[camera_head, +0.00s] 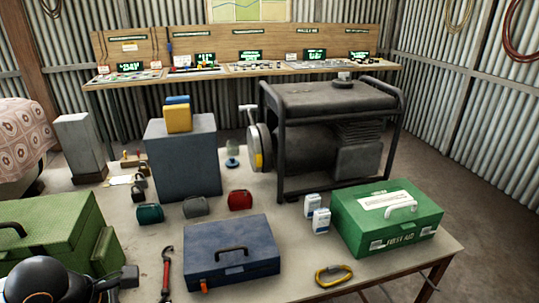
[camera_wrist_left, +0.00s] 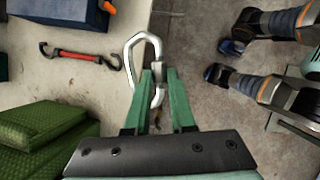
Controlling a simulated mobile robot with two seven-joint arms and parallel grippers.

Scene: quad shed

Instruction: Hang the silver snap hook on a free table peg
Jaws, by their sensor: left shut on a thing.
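The silver snap hook (camera_wrist_left: 143,50) is held between the green fingers of my left gripper (camera_wrist_left: 156,85), which is shut on its lower part. Its loop points up in the left wrist view, with the table's edge and floor below it. In the head view a dark part of my left arm shows at the lower left, but the fingers and the silver hook are not visible there. A yellow snap hook (camera_head: 333,274) is near the table's front edge; I cannot tell whether it lies flat or hangs on a peg. I cannot make out a bare peg.
Bare tabletop lies beside the yellow hook.

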